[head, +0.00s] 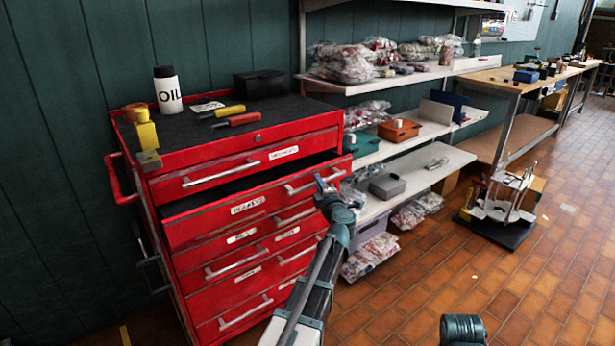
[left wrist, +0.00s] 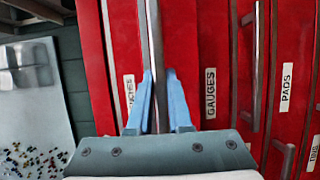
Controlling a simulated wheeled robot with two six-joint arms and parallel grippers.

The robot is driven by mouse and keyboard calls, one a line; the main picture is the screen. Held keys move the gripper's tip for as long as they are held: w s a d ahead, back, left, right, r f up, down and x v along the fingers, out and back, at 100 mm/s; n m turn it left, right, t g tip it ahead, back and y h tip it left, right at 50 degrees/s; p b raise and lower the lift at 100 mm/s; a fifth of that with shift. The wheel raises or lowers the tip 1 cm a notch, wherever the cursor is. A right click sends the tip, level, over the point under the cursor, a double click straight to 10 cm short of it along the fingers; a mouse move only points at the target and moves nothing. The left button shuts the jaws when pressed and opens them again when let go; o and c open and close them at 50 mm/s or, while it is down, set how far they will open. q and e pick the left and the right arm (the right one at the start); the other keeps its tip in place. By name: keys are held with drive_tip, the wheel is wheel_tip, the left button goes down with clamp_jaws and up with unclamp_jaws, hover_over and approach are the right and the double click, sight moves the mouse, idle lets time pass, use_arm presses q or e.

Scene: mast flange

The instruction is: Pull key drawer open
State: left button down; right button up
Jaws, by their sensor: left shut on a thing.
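The red tool chest (head: 160,190) stands against the wall at left. Its second drawer (head: 205,224) from the top sticks out, with a dark gap showing behind its front. A white label on that front is too small to read surely. My left gripper (head: 326,184) is at the right end of this front, shut on its bar handle (head: 298,190). In the left wrist view the blue fingers (left wrist: 160,105) straddle the grey handle bar (left wrist: 155,45), beside a partly hidden label and one reading GAUGES (left wrist: 210,93). My right gripper is not in view.
Shelves (head: 430,165) with bagged parts stand close to the right. Tiled floor is open at lower right.

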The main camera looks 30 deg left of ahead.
use_arm(q)
drive_tip(key=s+d, duration=0.5)
drive_tip(key=d, duration=0.6)
drive_tip(key=s+d, duration=0.4)
drive_tip(key=d, duration=0.8)
drive_tip(key=shift+s, duration=0.35)
drive_tip(key=shift+d, duration=0.1)
drive_tip(key=c, duration=0.8)
unclamp_jaws()
drive_tip(key=shift+c, duration=0.2)
